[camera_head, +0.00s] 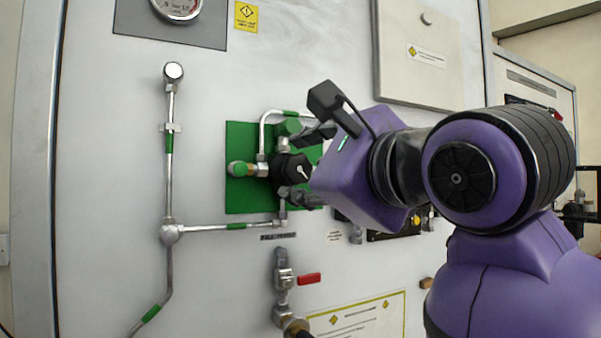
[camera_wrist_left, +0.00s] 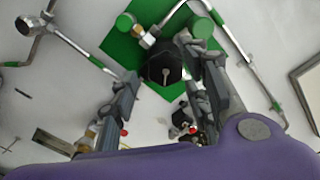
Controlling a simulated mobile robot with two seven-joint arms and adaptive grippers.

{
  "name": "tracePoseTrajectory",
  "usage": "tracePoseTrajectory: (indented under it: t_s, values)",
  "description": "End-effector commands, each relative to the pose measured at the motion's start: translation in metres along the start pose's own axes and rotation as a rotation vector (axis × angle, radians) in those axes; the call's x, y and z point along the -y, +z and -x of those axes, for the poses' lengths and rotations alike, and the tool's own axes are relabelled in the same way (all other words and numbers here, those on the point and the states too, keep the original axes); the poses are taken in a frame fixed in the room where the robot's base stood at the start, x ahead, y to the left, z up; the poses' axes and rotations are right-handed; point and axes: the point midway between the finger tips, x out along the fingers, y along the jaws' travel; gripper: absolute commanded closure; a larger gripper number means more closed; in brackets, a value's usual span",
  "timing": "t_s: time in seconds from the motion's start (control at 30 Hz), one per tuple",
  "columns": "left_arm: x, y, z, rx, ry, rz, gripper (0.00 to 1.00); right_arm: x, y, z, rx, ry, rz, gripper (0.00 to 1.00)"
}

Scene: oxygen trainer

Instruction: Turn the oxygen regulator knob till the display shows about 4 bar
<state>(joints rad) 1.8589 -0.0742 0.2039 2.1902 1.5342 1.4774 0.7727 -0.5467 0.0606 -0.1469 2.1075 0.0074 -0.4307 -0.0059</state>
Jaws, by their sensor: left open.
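The regulator knob (camera_head: 294,172) is black with a white pointer mark and sits on a green plate (camera_head: 239,195) on the pale panel. It also shows in the left wrist view (camera_wrist_left: 164,70). My left gripper (camera_head: 300,166) is open, with one finger above the knob and one below it in the head view. In the left wrist view the knob shows between the spread fingers of the gripper (camera_wrist_left: 158,57); I cannot tell whether they touch it. A round gauge (camera_head: 177,7) is cut off at the top edge, and its reading is not legible. My right gripper is not in view.
Metal pipes (camera_head: 169,195) with green bands run left of and below the plate. A red-handled valve (camera_head: 309,279) is below the knob. A grey cover (camera_head: 424,55) is at upper right. Green-capped fittings (camera_head: 240,169) crowd close around the knob.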

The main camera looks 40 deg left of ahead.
Motion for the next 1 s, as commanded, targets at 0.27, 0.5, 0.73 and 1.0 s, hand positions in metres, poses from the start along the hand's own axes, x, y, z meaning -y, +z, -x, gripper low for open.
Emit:
tracePoseTrajectory:
  t_s: [0.27, 0.5, 0.73, 1.0]
  values:
    - [0.0, 0.0, -0.02, 0.001, 0.0, -0.002, 0.57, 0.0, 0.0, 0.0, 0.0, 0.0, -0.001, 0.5]
    - [0.0, 0.0, -0.02, 0.001, 0.0, -0.002, 0.61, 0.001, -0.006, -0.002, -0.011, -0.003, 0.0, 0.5]
    - [-0.001, 0.0, -0.02, 0.001, 0.002, -0.002, 0.91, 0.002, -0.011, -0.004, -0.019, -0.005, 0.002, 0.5]
    - [0.0, 0.002, -0.02, -0.002, 0.007, -0.067, 0.97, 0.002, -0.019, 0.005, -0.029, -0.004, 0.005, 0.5]
